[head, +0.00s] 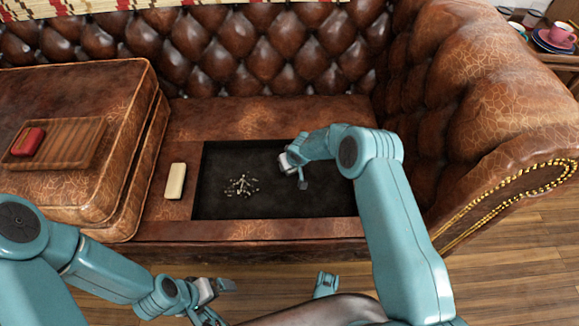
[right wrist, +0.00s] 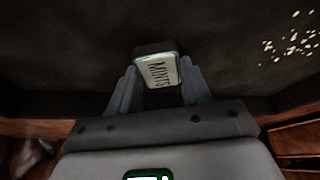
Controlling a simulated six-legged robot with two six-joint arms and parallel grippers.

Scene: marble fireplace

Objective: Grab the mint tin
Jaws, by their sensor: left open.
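The mint tin (right wrist: 157,71) is a small pale tin with a green edge and the word MINTS, in the right wrist view. It lies on a dark surface, between and just ahead of the fingertips of my right gripper (right wrist: 158,84). The fingers are apart, with a small gap on each side of the tin. In the head view my right gripper (head: 294,166) reaches into the dark recess in the sofa seat, and I cannot make out the tin there. My left gripper (head: 222,289) is open and empty in front of the sofa.
The dark recess (head: 270,205) holds a scatter of small metal pieces (head: 241,186). A cream block (head: 176,181) lies left of it. Stacked leather cushions (head: 120,100) carry a wooden tray (head: 75,143) with a red object (head: 27,141). The sofa arm (head: 500,110) rises at right.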

